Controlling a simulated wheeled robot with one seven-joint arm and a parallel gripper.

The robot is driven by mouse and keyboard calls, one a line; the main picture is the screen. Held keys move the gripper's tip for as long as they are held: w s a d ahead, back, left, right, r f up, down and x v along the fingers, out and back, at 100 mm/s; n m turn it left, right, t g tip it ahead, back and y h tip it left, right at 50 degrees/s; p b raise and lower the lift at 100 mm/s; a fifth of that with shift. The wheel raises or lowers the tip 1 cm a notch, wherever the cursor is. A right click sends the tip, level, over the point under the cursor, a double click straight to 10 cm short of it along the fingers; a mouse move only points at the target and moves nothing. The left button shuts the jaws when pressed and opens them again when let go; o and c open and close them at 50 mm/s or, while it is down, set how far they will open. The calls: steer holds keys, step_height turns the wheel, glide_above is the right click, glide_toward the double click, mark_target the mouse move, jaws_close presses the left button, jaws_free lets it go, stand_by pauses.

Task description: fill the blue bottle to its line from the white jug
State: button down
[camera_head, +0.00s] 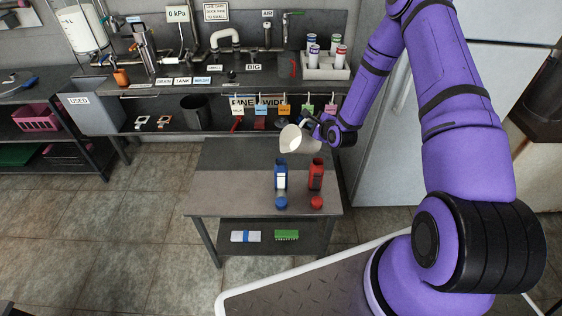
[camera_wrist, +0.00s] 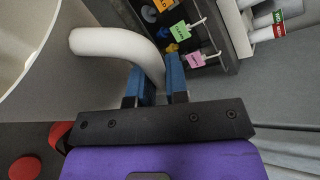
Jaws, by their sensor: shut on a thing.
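The white jug (camera_head: 296,139) is up in the air over the table, tilted to the left, with its mouth close to the blue bottle's top. My gripper (camera_head: 322,124) is shut on the jug's handle (camera_wrist: 122,46), which lies between the blue finger pads (camera_wrist: 160,84) in the wrist view. The blue bottle (camera_head: 280,174) stands upright and uncapped below the jug, with a pale strip on its front. I cannot make out its line or its level. Whether liquid is flowing from the jug is too small to tell. The jug's rim and inside show at the wrist view's left.
A red bottle (camera_head: 315,174) stands close to the right of the blue one. A blue cap (camera_head: 281,203) and a red cap (camera_head: 317,203) lie in front. The table's left side (camera_head: 225,185) is clear. Tags hang from the bench behind.

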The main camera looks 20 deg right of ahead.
steer(key=shift+s+a+r+n+h, duration=0.15)
steer(key=shift+a+r+n, duration=0.15)
steer(key=shift+r, duration=0.25)
steer(key=shift+a+r+n+h, duration=0.15)
steer(key=shift+a+r+n, duration=0.15)
steer(key=shift+r, duration=0.2)
stand_by(1.9)
steer(key=shift+b, duration=0.45)
stand_by(0.6)
